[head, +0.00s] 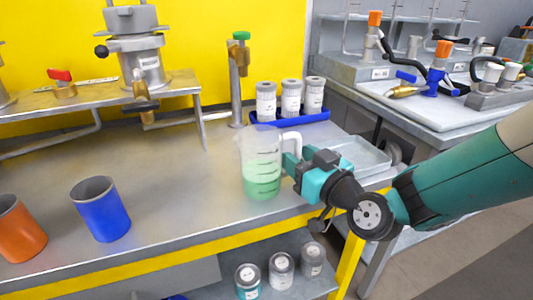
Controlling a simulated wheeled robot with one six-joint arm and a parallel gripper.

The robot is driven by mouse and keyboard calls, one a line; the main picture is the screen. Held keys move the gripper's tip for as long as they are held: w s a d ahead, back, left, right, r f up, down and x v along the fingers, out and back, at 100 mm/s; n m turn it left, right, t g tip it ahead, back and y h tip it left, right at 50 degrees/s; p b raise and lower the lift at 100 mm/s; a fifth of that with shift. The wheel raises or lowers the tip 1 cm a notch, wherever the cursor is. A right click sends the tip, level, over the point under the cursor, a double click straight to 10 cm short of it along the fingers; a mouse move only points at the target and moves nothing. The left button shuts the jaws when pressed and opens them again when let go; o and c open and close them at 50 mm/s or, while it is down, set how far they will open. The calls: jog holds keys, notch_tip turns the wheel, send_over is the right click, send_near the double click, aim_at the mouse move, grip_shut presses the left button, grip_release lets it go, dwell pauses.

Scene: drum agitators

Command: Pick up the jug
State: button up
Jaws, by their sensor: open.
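The jug (261,165) is a clear measuring jug with dark marks and green liquid in its lower part. It stands upright on the metal bench near the front edge, with its pale handle on the right side. My gripper (290,165) is open and is at the handle, coming in from the right. The fingertips overlap the handle in the head view. I cannot tell whether they touch it or lie on both sides of it.
A blue cup (101,210) and an orange cup (19,230) stand to the left. Several white-labelled jars stand in a blue tray (318,116) behind the jug. A clear shallow tray (362,158) lies behind my gripper. The bench is bare between the blue cup and the jug.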

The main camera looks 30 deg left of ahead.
aim_at(269, 148)
jog(key=shift+w+a+f, duration=0.1)
jog(key=shift+w+a, duration=0.25)
jog(key=shift+a, duration=0.25)
grip_shut()
jog(key=shift+s+a+r+p, duration=0.1)
jog(key=shift+s+r+p, duration=0.65)
jog(key=shift+r, duration=0.2)
jog(key=s+r+p, duration=0.1)
jog(key=s+p, duration=0.1)
jog(key=s+r+p, duration=0.1)
jog(key=s+p, duration=0.1)
jog(key=p, duration=0.1)
jog(key=s+a+r+p, duration=0.1)
jog(key=s+r+p, duration=0.1)
jog(key=s+p, duration=0.1)
jog(key=shift+s+r, duration=0.1)
jog(key=s+p, duration=0.1)
jog(key=p, duration=0.2)
jog(key=s+r+p, duration=0.1)
jog(key=s+p, duration=0.1)
jog(key=p, duration=0.2)
jog(key=s+r+p, duration=0.1)
jog(key=p, duration=0.3)
jog(key=shift+s+a, duration=0.3)
